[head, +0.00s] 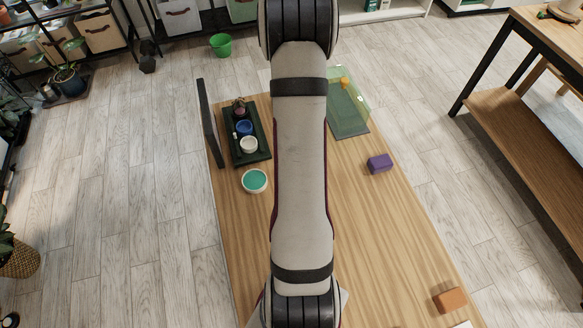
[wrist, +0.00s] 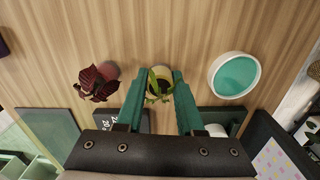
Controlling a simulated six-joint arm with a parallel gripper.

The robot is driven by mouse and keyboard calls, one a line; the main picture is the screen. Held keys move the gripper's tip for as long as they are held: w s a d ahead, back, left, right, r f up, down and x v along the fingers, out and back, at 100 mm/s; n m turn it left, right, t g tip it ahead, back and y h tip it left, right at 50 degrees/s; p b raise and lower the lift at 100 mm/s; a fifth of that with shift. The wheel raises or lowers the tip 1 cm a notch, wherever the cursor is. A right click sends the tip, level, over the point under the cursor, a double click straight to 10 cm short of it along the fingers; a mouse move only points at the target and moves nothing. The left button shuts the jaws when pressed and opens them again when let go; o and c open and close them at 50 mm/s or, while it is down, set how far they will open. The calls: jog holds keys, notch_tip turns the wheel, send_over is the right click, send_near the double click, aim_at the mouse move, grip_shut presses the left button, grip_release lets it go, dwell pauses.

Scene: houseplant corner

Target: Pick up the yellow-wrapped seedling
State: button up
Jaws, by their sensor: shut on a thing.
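The yellow-wrapped seedling (wrist: 158,88) shows in the wrist view, seen from above, with green leaves, dark soil and a pale yellow rim. My gripper (wrist: 158,75) has its two green fingers on either side of it and is shut on it. Whether the seedling touches the table is hard to tell. In the head view my arm covers the middle of the table, so gripper and seedling are hidden there.
A red-leaved plant (wrist: 98,82) stands left of my gripper, a teal-filled white dish (wrist: 235,75) right. The head view shows a dark green tray (head: 236,154) with small pots, a green transparent box (head: 348,112), a purple block (head: 380,163) and an orange block (head: 449,300).

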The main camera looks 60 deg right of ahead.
grip_shut()
